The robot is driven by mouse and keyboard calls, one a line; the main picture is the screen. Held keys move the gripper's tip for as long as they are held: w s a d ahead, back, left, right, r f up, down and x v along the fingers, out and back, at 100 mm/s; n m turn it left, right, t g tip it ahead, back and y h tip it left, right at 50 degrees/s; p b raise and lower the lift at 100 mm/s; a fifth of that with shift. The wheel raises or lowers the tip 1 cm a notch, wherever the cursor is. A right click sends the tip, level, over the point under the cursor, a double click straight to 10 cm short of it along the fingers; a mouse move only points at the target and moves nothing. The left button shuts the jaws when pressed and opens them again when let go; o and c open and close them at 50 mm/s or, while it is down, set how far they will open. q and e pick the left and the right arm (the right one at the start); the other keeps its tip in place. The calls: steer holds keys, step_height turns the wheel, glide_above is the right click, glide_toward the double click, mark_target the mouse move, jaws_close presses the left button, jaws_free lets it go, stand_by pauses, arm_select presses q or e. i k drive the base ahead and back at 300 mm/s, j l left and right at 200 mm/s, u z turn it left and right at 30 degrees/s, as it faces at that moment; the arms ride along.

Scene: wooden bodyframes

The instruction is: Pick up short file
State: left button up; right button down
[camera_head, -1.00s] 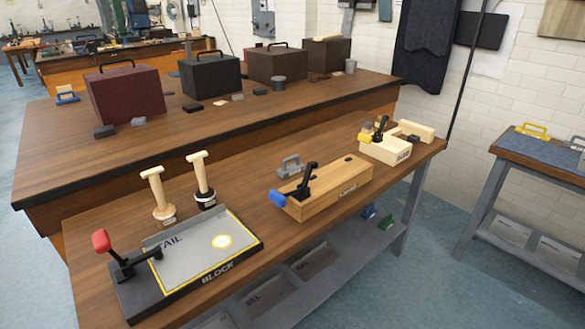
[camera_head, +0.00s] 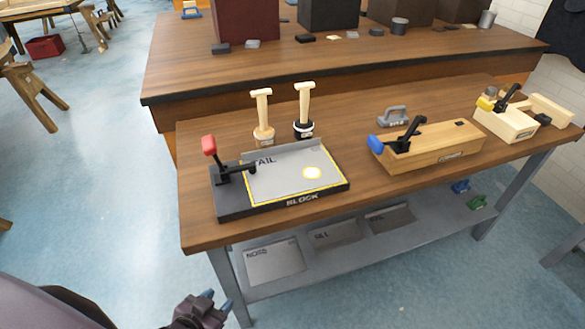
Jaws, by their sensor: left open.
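Two upright tools with pale wooden T-shaped handles stand on the near bench behind the block fixture. The left handled tool (camera_head: 262,112) has a tan collar, and the right handled tool (camera_head: 304,105) has a black base with a small label. The labels are too small to read, so I cannot tell which one is the short file. My left gripper (camera_head: 217,299) is at the bottom of the view, in front of and below the bench top. It is open, with blue fingertips apart and nothing between them. My right gripper is out of view.
A black fixture marked BLOCK (camera_head: 282,203) with a red-knobbed lever sits at the bench's front left. A wooden block with a blue-knobbed clamp (camera_head: 437,147) is to its right.

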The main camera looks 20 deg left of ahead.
mark_target(386, 121)
steer(key=i+l+u, duration=0.2)
steer(key=i+l, duration=0.15)
steer(key=l, duration=0.25)
steer(key=i+l+u, duration=0.1)
steer(key=l, duration=0.25)
steer(key=i+l+u, duration=0.1)
steer(key=i+l, duration=0.15)
steer(key=i+l+u, duration=0.1)
steer(key=l, duration=0.35)
